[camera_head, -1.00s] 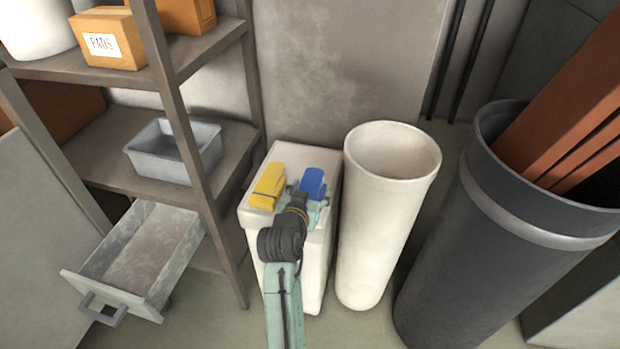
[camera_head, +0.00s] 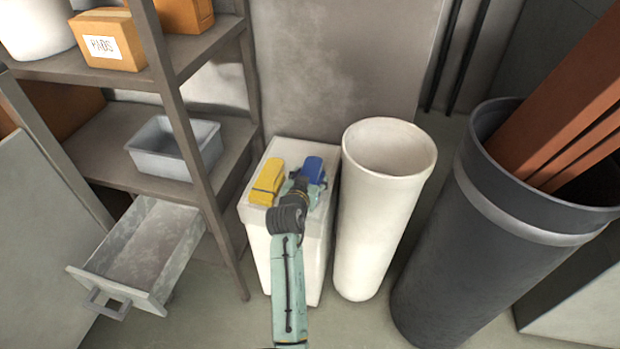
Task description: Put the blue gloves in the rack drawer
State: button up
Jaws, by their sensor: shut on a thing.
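The blue gloves (camera_head: 311,167) are a small blue bundle at the back right of the white box's top. My gripper (camera_head: 309,179) is at the gloves and shut on them; its fingers are partly hidden by my wrist. Whether the gloves still touch the box top, I cannot tell. The rack drawer (camera_head: 137,255) is pulled open at the lower left, below the rack's shelves. Its visible floor is bare.
Yellow gloves (camera_head: 267,181) with a dark band lie left of my gripper on the white box (camera_head: 285,240). A tall white cylinder (camera_head: 380,215) stands close on the right. A rack post (camera_head: 190,150) rises between box and drawer. A grey bin (camera_head: 176,148) sits on the shelf.

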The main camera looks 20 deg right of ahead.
jog(key=shift+f, duration=0.15)
jog(key=o, duration=1.3)
